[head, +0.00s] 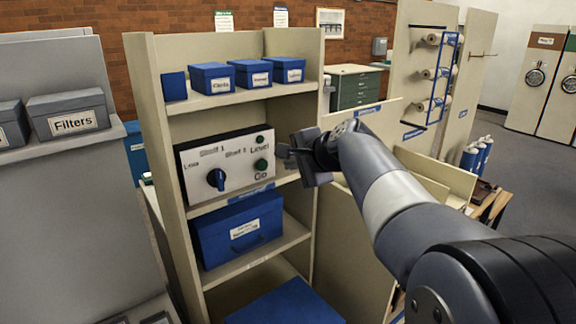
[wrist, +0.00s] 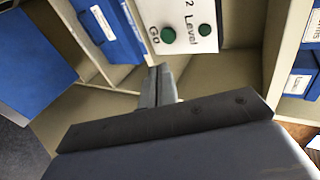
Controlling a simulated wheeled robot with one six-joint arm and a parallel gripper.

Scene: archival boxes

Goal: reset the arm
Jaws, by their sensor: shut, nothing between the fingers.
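My arm reaches in from the lower right of the head view. My gripper (head: 284,151) is in front of the right side of a white control panel, close to the green Go button (head: 261,165); I cannot tell whether it touches anything. In the wrist view my gripper (wrist: 158,72) is shut and empty, its fingers pointing up toward the panel (wrist: 188,12). The panel (head: 205,165) stands on the middle shelf, with a blue knob (head: 217,179) and another green button (head: 260,140) above Go. Both green buttons show clear of the fingers in the wrist view.
The beige shelf unit (head: 155,130) holds several small blue boxes (head: 211,78) on top and a large blue box (head: 240,228) below the panel. A grey shelf with Filters boxes (head: 68,112) stands left. Beige boards and a rack (head: 425,75) stand right. Open floor lies far right.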

